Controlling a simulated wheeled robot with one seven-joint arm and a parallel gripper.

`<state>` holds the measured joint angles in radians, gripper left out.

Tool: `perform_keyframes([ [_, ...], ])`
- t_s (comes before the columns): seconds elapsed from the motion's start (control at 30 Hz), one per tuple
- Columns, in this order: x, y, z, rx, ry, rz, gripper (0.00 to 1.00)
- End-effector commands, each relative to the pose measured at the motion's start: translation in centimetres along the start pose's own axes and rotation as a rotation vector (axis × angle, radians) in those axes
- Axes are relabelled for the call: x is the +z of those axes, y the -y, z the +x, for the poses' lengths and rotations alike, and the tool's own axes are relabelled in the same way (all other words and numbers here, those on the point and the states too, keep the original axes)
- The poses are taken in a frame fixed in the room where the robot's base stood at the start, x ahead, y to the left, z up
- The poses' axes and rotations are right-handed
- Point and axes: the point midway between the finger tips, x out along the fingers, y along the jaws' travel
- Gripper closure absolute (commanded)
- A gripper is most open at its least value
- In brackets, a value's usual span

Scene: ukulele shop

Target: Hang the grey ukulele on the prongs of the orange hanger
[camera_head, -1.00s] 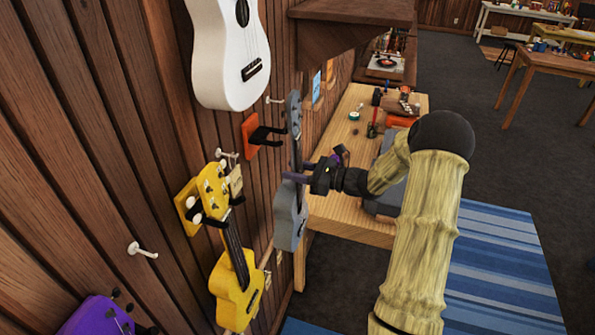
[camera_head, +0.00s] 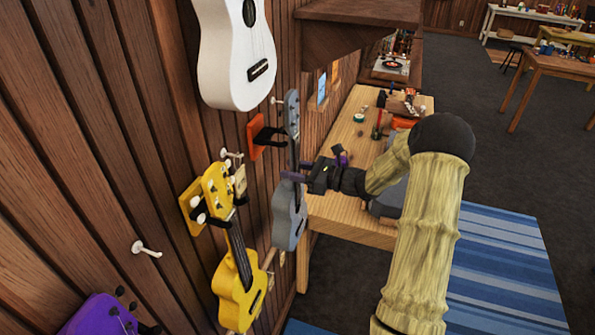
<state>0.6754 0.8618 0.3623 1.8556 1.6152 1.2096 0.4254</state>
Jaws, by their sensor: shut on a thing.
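The grey ukulele (camera_head: 287,218) is upright, its head (camera_head: 292,108) at the top and its body hanging below. My gripper (camera_head: 297,177) is shut on its neck, just above the body. The orange hanger (camera_head: 256,138) is fixed to the wood wall, with black prongs (camera_head: 272,136) pointing out to the right. The ukulele's upper neck is right beside the prong tips in the picture. I cannot tell whether the neck sits between the prongs or in front of them.
A yellow ukulele (camera_head: 238,290) hangs on a yellow hanger (camera_head: 190,205) to the left. A white ukulele (camera_head: 225,70) is above, and a purple one (camera_head: 98,316) is at the lower left. White pegs (camera_head: 146,249) stick out of the wall. A wooden bench (camera_head: 345,208) stands behind.

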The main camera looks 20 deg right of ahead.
Motion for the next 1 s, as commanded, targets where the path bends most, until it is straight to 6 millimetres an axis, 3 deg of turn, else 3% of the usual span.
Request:
perform_keyframes([
  [1.0,0.2,0.0,3.9,0.001,0.002,0.000,1.00],
])
